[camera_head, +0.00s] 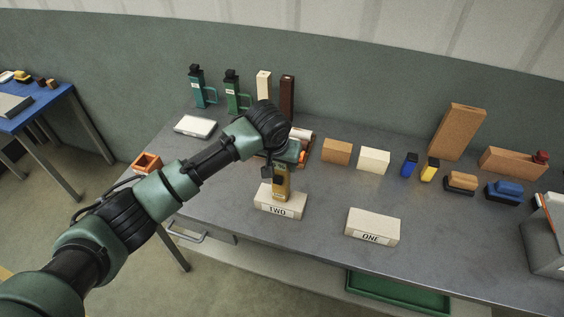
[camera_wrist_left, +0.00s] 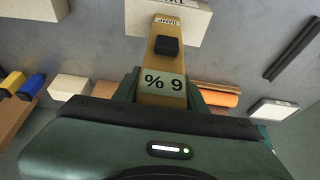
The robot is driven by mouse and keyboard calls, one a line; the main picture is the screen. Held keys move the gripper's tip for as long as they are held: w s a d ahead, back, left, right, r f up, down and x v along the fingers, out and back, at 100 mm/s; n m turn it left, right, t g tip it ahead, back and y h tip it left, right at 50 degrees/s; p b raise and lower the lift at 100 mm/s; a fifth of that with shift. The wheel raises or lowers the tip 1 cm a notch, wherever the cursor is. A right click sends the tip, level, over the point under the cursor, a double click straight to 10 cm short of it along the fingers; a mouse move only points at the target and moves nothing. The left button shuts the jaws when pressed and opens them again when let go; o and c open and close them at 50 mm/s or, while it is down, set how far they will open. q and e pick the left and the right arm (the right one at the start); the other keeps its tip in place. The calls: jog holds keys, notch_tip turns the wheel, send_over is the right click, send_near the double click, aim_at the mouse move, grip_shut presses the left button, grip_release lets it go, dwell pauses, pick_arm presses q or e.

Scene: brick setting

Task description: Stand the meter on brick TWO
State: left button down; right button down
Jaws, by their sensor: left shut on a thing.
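The yellow damp meter (camera_head: 281,188) is upright over the pale brick labelled TWO (camera_head: 279,210). My left gripper (camera_head: 285,160) is shut on the meter's upper part from above. In the left wrist view the meter (camera_wrist_left: 164,62) shows a "9 %" display, a black knob and the word DAMP, with its far end over brick TWO (camera_wrist_left: 185,22). The meter's lower end looks on or just above the brick's top; I cannot tell whether they touch. Brick ONE (camera_head: 372,227) lies to the right, with its top bare. My right gripper is not in view.
Behind the meter are an orange roll (camera_head: 301,133) and loose blocks (camera_head: 337,151). Blue (camera_head: 409,165) and yellow (camera_head: 430,169) small items stand at right. Green bottle-like tools (camera_head: 232,90) stand at the back left. The grey tabletop between bricks ONE and TWO is clear.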

pick_arm(q)
jog(key=shift+f, duration=0.1)
jog(key=c, duration=0.8)
grip_release()
jog(key=b+v, duration=0.2)
jog(key=v, duration=1)
